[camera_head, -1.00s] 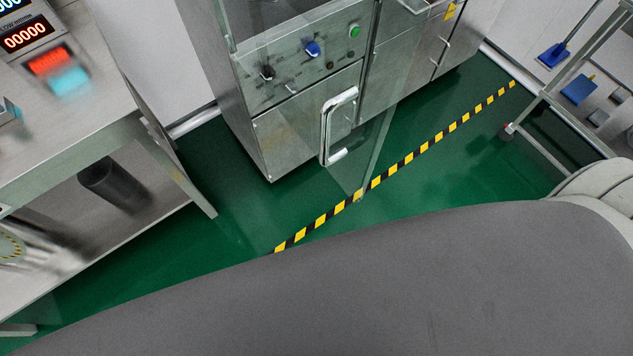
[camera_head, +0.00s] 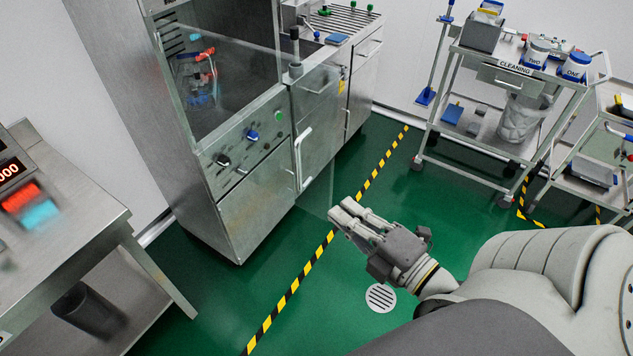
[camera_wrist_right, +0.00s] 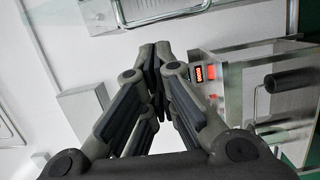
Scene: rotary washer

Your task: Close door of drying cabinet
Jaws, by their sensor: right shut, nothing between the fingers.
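The drying cabinet (camera_head: 245,215) is the tall steel unit left of centre in the head view, with knobs on its front. Its see-through door (camera_head: 316,192) appears to stand out from the front over the floor; its edges are faint and the exact angle is hard to tell. The chrome door handle (camera_head: 301,158) is upright. My right gripper (camera_head: 342,212) is shut and empty, right of and below the handle in the picture, apart from it. In the wrist view, its fingers (camera_wrist_right: 155,52) meet, and a curved chrome bar (camera_wrist_right: 160,14) shows beyond them. My left gripper is out of view.
A steel table (camera_head: 75,190) stands at the left. A cleaning trolley (camera_head: 515,75) stands at the back right. Yellow-black floor tape (camera_head: 310,262) crosses open green floor in front of the cabinet.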

